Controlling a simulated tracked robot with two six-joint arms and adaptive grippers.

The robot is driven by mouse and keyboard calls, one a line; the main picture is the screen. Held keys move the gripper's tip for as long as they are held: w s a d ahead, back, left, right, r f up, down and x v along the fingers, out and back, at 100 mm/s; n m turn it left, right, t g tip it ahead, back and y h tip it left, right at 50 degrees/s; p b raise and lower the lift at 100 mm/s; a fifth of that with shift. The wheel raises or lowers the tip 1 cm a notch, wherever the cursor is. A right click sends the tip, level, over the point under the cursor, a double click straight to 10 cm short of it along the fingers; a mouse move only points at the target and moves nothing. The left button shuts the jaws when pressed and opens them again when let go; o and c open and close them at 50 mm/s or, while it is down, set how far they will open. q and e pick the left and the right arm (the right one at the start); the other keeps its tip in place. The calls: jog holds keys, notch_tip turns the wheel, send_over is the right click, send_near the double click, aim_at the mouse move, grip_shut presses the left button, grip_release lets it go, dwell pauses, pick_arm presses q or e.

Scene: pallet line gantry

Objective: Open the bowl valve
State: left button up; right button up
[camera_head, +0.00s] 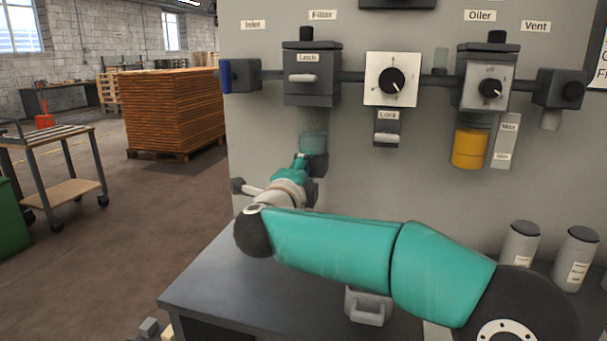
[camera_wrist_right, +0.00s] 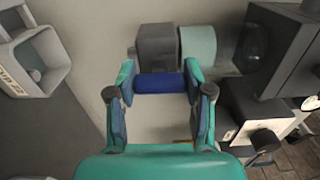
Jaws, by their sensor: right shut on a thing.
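The filter unit (camera_head: 311,85) is a dark grey block on the panel, marked Latch, with a clear teal bowl (camera_head: 313,143) below it. My right gripper (camera_head: 302,160) is up against the bowl's lower end, and it hides part of the valve there. In the right wrist view, my right gripper (camera_wrist_right: 161,84) is shut on a blue bar, the bowl valve's handle (camera_wrist_right: 160,83). The handle lies across between the fingertips, in front of a dark grey block (camera_wrist_right: 156,45) and the pale teal bowl (camera_wrist_right: 198,46). My left gripper is not in view.
To the right on the panel are a dial (camera_head: 391,81) with a Lock slide, and an oiler (camera_head: 487,80) with a yellow bowl (camera_head: 469,149).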

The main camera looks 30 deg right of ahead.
jog(key=shift+f, duration=0.3)
jog(key=o, duration=0.9)
jog(key=shift+o, duration=1.4)
jog(key=shift+r, duration=0.15)
jog(key=shift+s, duration=0.1)
jog(key=v, duration=1.2)
